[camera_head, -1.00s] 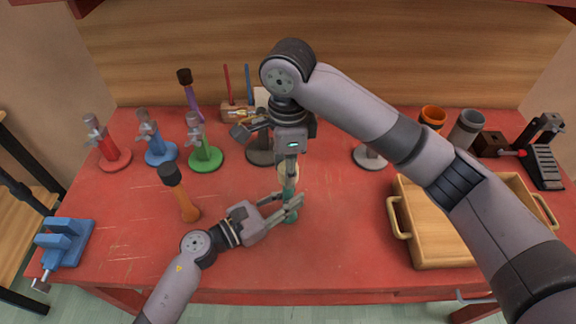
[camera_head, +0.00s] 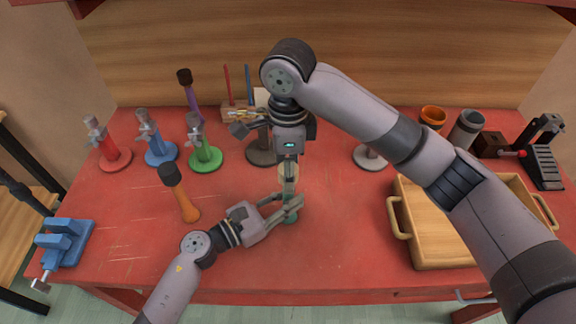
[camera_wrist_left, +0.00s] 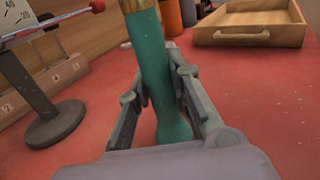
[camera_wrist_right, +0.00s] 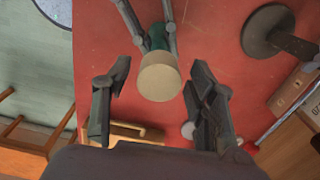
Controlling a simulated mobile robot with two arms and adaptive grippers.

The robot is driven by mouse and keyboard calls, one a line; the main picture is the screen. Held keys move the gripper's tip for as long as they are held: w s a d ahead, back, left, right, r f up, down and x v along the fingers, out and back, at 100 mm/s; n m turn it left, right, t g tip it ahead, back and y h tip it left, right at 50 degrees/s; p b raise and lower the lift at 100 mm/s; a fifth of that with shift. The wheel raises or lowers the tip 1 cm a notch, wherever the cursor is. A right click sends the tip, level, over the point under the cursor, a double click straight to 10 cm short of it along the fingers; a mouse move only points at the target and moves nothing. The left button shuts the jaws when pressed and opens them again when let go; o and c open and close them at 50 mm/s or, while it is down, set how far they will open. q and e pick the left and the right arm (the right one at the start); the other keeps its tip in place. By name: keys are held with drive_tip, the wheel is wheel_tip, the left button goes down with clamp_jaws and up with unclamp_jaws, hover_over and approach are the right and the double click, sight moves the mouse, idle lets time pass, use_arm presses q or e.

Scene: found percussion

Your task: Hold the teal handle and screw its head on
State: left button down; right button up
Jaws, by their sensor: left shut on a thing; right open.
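The teal handle (camera_head: 291,217) stands upright on the red table. It also shows in the left wrist view (camera_wrist_left: 158,72), with a brass-coloured part at its top. My left gripper (camera_head: 297,205) is shut on the handle from the left. A cream head (camera_wrist_right: 160,80) sits at the handle's top end in the right wrist view, and part of it shows in the head view (camera_head: 282,172). I cannot tell how tightly it is seated. My right gripper (camera_wrist_right: 154,88) points down over the head, open, with its fingers apart on either side of it.
A wooden tray (camera_head: 401,221) stands at the right. Red, blue and green stands (camera_head: 206,158) line the back left. An orange-handled mallet (camera_head: 184,197) stands left of my left gripper. A blue vise (camera_head: 63,245) is at the left front. The table's front middle is clear.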

drive_tip(key=shift+r, duration=2.25)
drive_tip(key=shift+c, duration=0.2)
